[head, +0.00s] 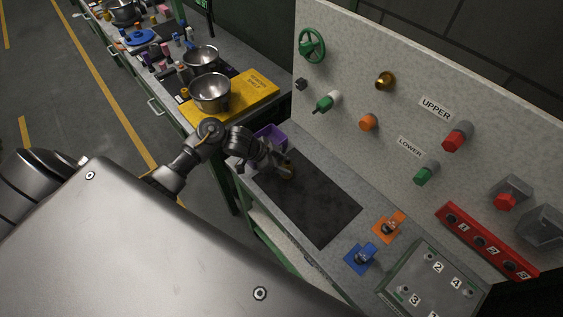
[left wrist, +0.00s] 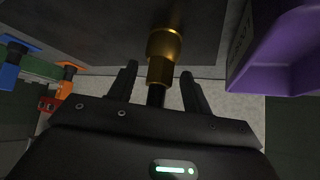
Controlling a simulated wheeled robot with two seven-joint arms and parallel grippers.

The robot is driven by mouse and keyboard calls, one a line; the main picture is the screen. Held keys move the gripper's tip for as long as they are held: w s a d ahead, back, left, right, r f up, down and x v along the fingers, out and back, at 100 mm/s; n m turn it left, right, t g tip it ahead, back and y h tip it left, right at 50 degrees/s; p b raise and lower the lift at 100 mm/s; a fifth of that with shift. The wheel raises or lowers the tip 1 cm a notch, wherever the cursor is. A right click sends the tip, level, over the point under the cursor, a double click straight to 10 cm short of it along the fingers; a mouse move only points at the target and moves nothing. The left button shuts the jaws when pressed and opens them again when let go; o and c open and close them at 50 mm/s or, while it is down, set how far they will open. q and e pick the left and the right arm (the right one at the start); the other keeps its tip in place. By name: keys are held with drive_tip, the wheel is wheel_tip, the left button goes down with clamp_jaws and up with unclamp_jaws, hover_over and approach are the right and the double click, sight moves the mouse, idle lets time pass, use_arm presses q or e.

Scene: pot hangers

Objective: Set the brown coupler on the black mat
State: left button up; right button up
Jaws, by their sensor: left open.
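The brown coupler (left wrist: 164,45) looks brass-coloured, with a wide ring and a narrower hexagonal end. In the head view it is a small yellowish piece (head: 288,174) at the upper left end of the black mat (head: 325,210), partly hidden by my gripper. The black mat also fills the upper part of the left wrist view (left wrist: 90,25). My left gripper (head: 279,165) is open; in the left wrist view its two fingers (left wrist: 159,80) stand apart on either side of the coupler's near end, with gaps showing. Whether the coupler rests fully on the mat is hard to tell. My right gripper is not in view.
A purple bin (head: 270,134) stands close beside my left gripper. Orange (head: 388,226) and blue (head: 360,257) holders sit past the mat's right end. An upright panel (head: 345,65) with knobs and couplers rises behind. A yellow board (head: 235,102) with bowls lies at the left.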

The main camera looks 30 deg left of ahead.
use_arm(q)
drive_tip(key=shift+r, duration=0.15)
drive_tip(key=v, duration=1.2)
